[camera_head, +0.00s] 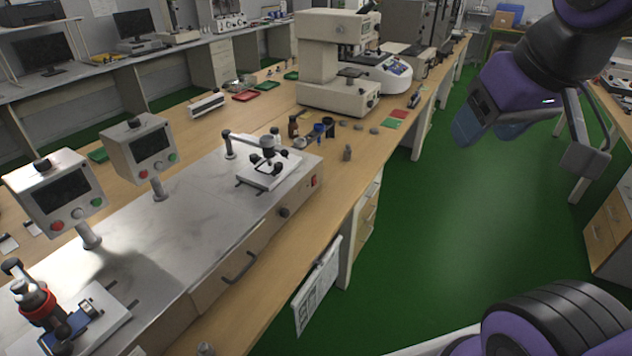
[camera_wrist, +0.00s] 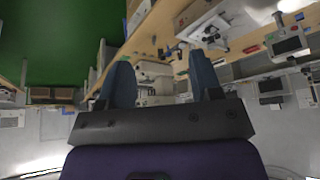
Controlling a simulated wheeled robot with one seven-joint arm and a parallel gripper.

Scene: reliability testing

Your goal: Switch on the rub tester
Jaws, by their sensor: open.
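A steel-topped tester (camera_head: 205,190) sits on the wooden bench at left in the head view. It has a white plate under a small black-and-grey arm (camera_head: 265,160), a control panel (camera_head: 147,152) on a post, and a small red switch (camera_head: 314,181) on its right end face. Its on or off state is too small to tell. A similar unit with a red-ringed head (camera_head: 38,303) stands nearer; no label shows which is the rub tester. My gripper (camera_head: 487,130) is open and empty over the aisle, well right of the bench. Its blue fingers are apart in the wrist view (camera_wrist: 160,80).
A second control panel (camera_head: 57,193) stands at left. A beige instrument (camera_head: 335,75) and small bottles (camera_head: 293,127) stand farther along the bench. A clipboard (camera_head: 317,288) hangs on the bench front. The green floor (camera_head: 470,220) of the aisle is clear.

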